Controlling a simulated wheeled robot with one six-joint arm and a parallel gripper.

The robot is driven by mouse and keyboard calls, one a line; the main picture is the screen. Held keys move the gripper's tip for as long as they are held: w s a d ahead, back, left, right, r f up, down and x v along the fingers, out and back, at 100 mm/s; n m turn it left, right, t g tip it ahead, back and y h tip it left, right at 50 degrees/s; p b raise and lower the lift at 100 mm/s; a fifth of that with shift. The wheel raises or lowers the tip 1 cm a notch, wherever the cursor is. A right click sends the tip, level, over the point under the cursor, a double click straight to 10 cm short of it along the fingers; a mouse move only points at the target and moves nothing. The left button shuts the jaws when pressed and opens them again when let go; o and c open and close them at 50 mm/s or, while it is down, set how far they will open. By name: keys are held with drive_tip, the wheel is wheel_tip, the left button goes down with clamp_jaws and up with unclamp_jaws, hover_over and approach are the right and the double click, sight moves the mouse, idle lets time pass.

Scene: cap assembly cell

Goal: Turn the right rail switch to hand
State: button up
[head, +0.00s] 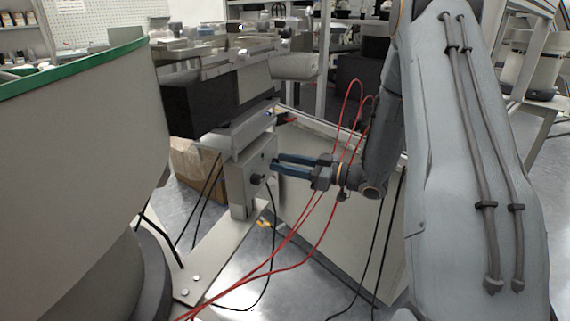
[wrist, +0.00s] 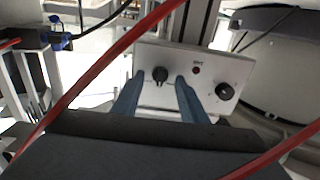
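A pale switch panel (wrist: 177,62) shows in the wrist view, with a black rotary switch (wrist: 160,74) at its left and another black knob (wrist: 224,91) at its right. The raised bar of the left one stands roughly upright in the picture. I cannot read any position marks. My gripper (wrist: 159,80) is open, its two blue fingers on either side of the left switch, with gaps beside it. In the head view my gripper (head: 276,163) points left at the panel box (head: 240,180), close to its face. A dark knob (head: 257,179) shows there below the fingers.
A small red button or lamp (wrist: 196,69) sits between the two knobs. Red cables (head: 318,205) loop beside my gripper and cross the wrist view. A large bowl with a green rim (head: 85,65) stands at left. A grey plate (head: 345,240) stands behind my gripper.

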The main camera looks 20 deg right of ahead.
clamp_jaws()
